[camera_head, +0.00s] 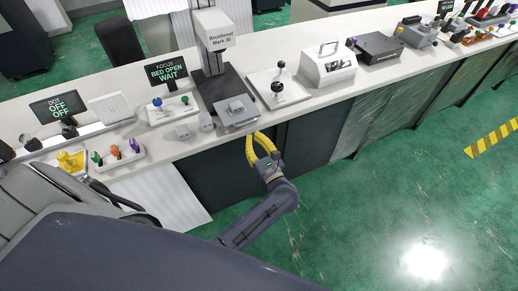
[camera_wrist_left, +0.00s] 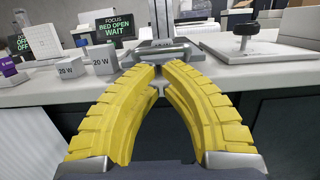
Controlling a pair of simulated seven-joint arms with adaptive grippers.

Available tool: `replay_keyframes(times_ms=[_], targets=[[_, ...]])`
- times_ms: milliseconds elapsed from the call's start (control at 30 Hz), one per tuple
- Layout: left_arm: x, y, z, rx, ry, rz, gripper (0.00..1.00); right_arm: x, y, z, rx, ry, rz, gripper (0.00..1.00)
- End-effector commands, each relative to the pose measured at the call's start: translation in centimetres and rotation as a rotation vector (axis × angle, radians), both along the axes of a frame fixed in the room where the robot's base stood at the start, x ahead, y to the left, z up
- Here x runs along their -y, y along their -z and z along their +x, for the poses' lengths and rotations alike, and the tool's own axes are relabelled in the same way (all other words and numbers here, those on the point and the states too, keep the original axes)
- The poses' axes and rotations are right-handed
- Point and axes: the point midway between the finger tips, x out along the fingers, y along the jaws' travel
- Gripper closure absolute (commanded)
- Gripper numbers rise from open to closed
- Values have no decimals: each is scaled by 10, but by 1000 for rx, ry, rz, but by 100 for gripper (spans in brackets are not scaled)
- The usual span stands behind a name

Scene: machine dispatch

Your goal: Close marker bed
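The marking machine (camera_head: 212,40), labelled Brunhoxel Mark 30, stands on the white counter. Its grey bed (camera_head: 232,119) sticks out from its base toward the counter's front edge, with a block-like fixture on top. The screen (camera_head: 168,71) reads "BED OPEN WAIT". My left gripper (camera_head: 256,137) has yellow curved fingers and is just in front of the bed. In the left wrist view its fingertips (camera_wrist_left: 160,67) are a little apart with nothing between them, in front of a grey bar of the bed (camera_wrist_left: 154,53). Contact cannot be told. My right gripper is out of view.
Two small blocks marked 20 W (camera_wrist_left: 105,58) stand left of the bed. A plate with a black knob (camera_head: 277,88) is to its right, then a white box with a handle (camera_head: 328,66). The space in front of the counter is free.

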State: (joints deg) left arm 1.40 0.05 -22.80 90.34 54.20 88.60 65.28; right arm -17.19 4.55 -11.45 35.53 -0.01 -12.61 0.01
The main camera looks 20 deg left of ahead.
Motion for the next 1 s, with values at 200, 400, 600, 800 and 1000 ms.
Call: replay_keyframes(times_ms=[200,400,600,800,1000], targets=[[-19,-5,15,0,0,1,100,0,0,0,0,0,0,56],[-27,-7,21,1,0,1,100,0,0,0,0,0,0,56],[-29,-7,23,0,1,0,100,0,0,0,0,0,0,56],[-29,-7,23,-1,1,1,100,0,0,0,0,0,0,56],[-39,-7,31,-1,0,4,100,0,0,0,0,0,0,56]])
